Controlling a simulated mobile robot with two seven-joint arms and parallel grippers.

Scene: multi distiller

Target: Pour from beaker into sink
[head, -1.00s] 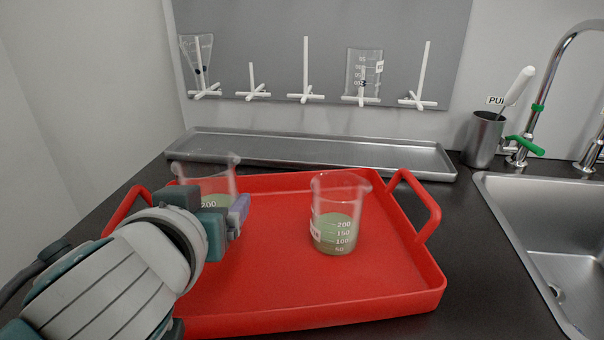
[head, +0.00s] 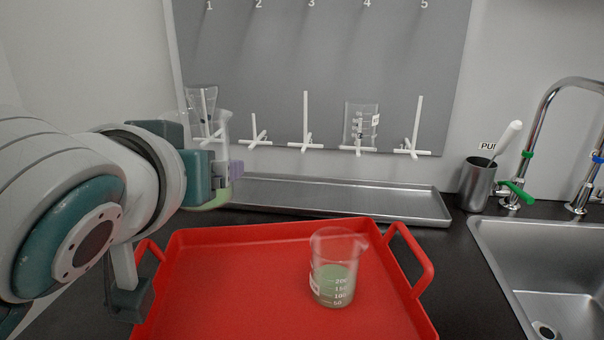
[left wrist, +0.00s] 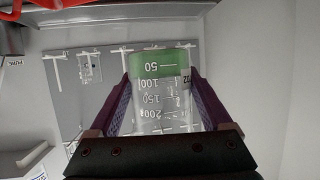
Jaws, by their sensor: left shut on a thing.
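My left gripper (head: 222,172) is shut on a glass beaker (head: 215,198), held raised above the back left of the red tray. In the left wrist view this beaker (left wrist: 160,95) sits between the two fingers, with green liquid at its base end. In the head view the gripper hides much of it. A second beaker (head: 335,268) with greenish liquid stands upright on the red tray (head: 240,285). The steel sink (head: 540,270) is at the right edge, with a drain and a tap (head: 535,130) behind it. My right gripper is not in view.
A long steel tray (head: 340,201) lies along the back wall. A steel cup with a brush (head: 477,185) stands between board and sink.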

